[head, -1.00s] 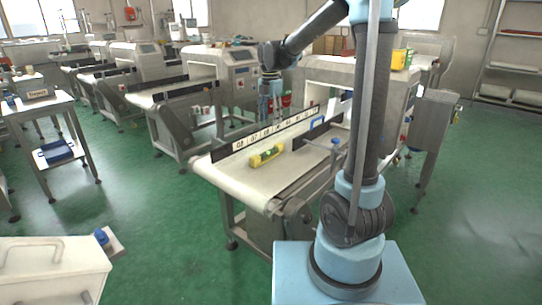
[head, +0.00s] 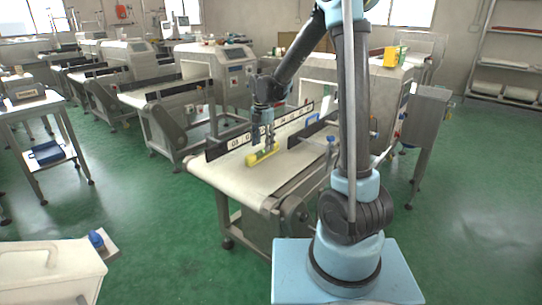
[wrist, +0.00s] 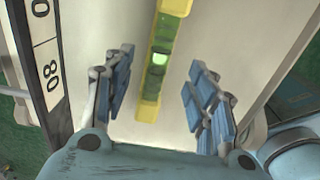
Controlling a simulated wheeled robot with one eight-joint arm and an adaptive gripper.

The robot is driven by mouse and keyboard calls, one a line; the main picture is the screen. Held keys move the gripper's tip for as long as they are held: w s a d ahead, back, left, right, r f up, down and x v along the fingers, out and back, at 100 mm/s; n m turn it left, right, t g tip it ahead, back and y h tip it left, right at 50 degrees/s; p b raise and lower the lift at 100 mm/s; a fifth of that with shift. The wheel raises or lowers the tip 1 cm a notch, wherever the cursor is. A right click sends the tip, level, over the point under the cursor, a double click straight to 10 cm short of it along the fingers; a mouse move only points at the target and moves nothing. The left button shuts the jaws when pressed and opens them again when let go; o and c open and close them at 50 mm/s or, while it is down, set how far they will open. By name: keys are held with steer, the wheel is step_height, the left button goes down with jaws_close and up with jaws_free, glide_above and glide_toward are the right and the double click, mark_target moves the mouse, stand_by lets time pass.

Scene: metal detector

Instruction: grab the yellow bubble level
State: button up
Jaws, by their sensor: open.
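The yellow bubble level (head: 262,155) lies on the white conveyor belt, near the belt's front end. In the wrist view the level (wrist: 153,88) is a yellow bar with a green vial, running lengthwise between my two fingers. My gripper (head: 263,143) points down over the level, and its fingers hide part of it in the head view. In the wrist view my gripper (wrist: 160,90) is open, with blue finger pads apart on both sides of the level and a gap on each side. I cannot tell the exact height of the fingertips above the belt.
The conveyor belt (head: 232,179) has a black side rail with a number strip (head: 228,144) along its left edge. The metal detector housing (head: 388,88) stands behind it. A blue clip-like item (head: 312,119) is on the far part of the conveyor. Green floor surrounds it.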

mark_target(263, 148)
steer(key=shift+w+f, duration=0.1)
steer(key=shift+f, duration=2)
steer(key=shift+c, duration=0.6)
jaws_close()
